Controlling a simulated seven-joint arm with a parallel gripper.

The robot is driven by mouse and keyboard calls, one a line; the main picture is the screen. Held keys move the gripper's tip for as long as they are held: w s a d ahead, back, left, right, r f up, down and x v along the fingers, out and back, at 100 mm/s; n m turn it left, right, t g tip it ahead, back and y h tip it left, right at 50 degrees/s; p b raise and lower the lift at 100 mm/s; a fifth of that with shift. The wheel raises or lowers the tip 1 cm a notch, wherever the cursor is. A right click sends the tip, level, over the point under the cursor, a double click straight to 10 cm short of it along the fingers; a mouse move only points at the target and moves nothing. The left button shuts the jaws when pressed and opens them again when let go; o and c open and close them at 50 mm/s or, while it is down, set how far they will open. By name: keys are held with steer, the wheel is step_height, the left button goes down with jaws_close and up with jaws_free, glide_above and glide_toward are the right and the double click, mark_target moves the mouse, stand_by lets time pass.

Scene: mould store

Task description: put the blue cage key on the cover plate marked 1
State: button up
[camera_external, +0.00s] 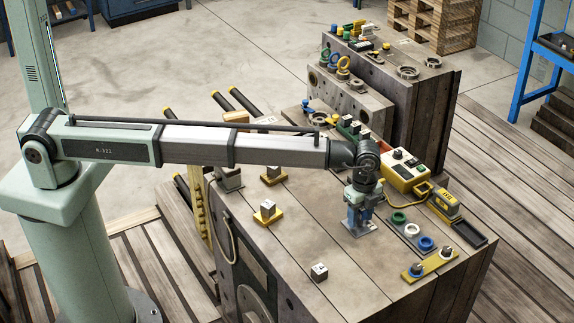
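My gripper (361,219) points down over the right part of the big wooden-topped block, just left of the ring tray. Something blue shows at its fingers, above a grey-blue plate (362,231); I cannot tell whether it is a key, or whether the fingers are open or shut. A small pale cube (319,271) with a dark mark stands at the front. I cannot read a 1 on any plate.
A grey tray (412,236) holds a green, a white and a blue ring. Behind it is a yellow control box (404,172). Two cubes on yellow bases (267,212) stand at left. Red and green pieces (350,126) lie behind my arm. The block's front middle is mostly clear.

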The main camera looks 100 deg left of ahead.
steer(key=shift+r, duration=0.1)
step_height(320, 180, up, 12)
steer(key=shift+r, duration=0.1)
stand_by(0.6)
